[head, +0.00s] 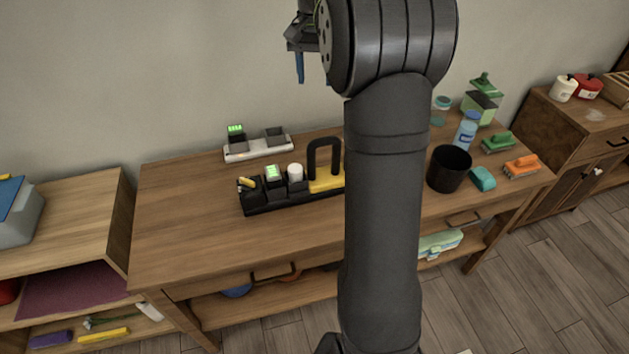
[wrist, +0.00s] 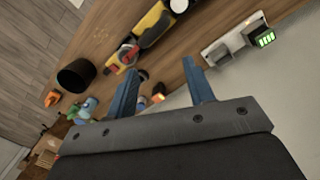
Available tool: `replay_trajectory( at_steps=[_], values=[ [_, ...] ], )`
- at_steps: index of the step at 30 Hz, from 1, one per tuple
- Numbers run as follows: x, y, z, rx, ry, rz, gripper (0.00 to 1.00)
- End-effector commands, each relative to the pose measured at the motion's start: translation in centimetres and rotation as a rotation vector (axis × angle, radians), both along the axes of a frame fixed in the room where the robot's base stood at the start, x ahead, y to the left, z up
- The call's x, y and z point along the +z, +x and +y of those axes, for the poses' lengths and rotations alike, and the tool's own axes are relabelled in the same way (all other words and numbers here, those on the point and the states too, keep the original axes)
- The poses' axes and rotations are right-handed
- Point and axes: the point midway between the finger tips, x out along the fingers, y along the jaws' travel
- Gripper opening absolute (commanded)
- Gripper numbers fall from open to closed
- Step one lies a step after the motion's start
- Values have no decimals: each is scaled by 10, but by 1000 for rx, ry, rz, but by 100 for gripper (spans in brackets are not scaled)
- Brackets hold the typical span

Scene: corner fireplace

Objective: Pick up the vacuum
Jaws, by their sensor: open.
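A yellow and black device with a looped black handle, which looks like the vacuum (head: 325,181), rests on the wooden table (head: 185,215). In the head view my arm hides its right part. In the wrist view its yellow body (wrist: 150,23) shows near the top, with a red part towards its lower end. My gripper (head: 312,78) is above the back of the table, partly hidden by my arm in the head view. Its two blue fingers (wrist: 160,70) are spread apart in the wrist view, with nothing between them. It is apart from the vacuum.
A black holder (head: 290,203) with small parts stands left of the handle. A white dock (head: 258,149) with a green-lit battery is behind. A black cup (head: 448,169), bottles (head: 467,130) and brushes (head: 521,167) are at the right. The table's left part is clear.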

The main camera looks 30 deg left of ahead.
Motion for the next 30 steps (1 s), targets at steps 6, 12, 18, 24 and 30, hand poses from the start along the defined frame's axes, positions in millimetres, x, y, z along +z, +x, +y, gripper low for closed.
replay_trajectory(
  at_steps=[6, 12, 18, 24, 30],
  values=[
    [-12, 11, 4, -444, -68, 10, 48],
    [-23, 18, 6, -816, -136, 3, 48],
    [-28, 22, 7, -1029, -177, -10, 48],
    [-42, 21, 5, -1075, -187, -13, 48],
    [-84, 14, -2, -1073, -189, -12, 48]
  ],
)
